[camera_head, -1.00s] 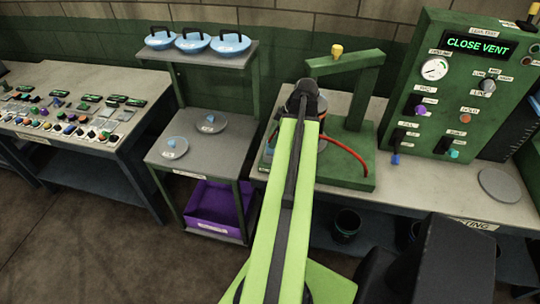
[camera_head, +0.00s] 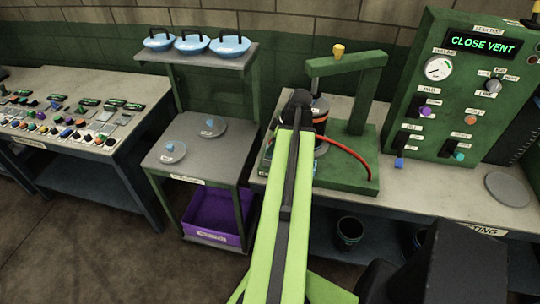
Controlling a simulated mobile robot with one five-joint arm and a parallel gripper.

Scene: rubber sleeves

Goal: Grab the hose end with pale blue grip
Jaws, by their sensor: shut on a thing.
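The red hose (camera_head: 347,151) rises from the right of the green press stand (camera_head: 349,182) and curves left until it passes behind my arm. Its end and the pale blue grip are hidden behind the arm. My gripper (camera_head: 299,99) is over the left part of the stand, in front of a dark cylinder (camera_head: 321,112) with an orange band. The jaws are shut, mostly hidden by my own arm, and the hose leads toward them.
A green panel (camera_head: 459,135) reading "CLOSE VENT" stands right, with a grey disc (camera_head: 507,188) beside it on the bench. A shelf cart (camera_head: 200,172) with blue-lidded dishes and a purple bin (camera_head: 213,214) stands left. The press arm (camera_head: 345,62) overhangs the stand.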

